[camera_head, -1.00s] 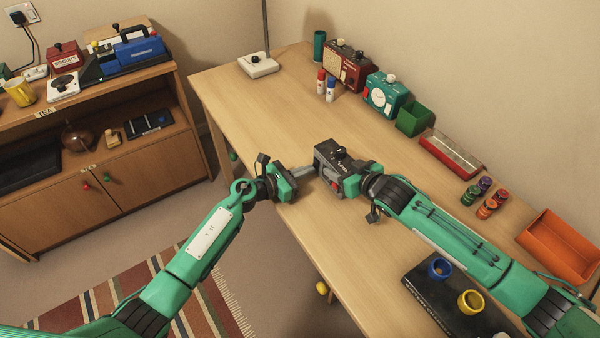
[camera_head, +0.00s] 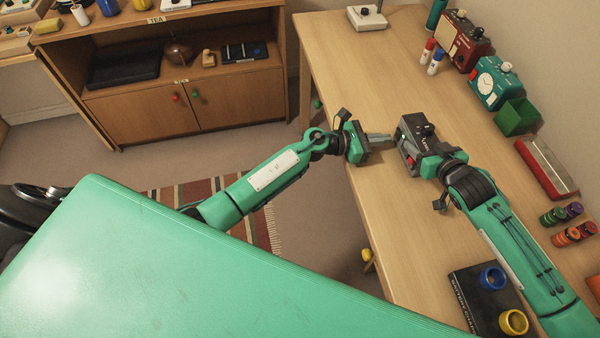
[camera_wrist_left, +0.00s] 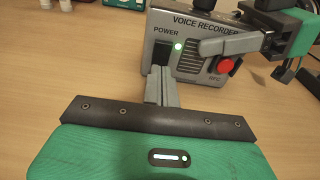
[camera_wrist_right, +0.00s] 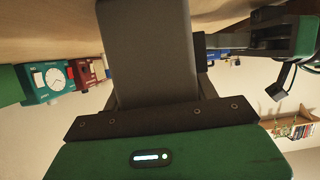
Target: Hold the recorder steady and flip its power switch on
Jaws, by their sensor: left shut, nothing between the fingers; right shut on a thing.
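The voice recorder (camera_head: 409,128) is a grey and black box above the desk's front part, also large in the left wrist view (camera_wrist_left: 207,66). Its face carries a POWER label, a lit green light (camera_wrist_left: 179,45) and a red REC button (camera_wrist_left: 225,65). The dark power switch (camera_wrist_left: 160,53) is under the label, partly hidden by my left fingertips. My left gripper (camera_head: 390,138) is shut and empty, its tips at or just before the switch; contact is unclear. My right gripper (camera_head: 416,160) is shut on the recorder, whose dark body fills the right wrist view (camera_wrist_right: 148,50).
A teal timer (camera_head: 494,82), green box (camera_head: 516,117) and red tray (camera_head: 546,167) line the wall. A black board (camera_head: 470,290) with blue and yellow rings lies at the front right. A wooden cabinet (camera_head: 240,98) stands left.

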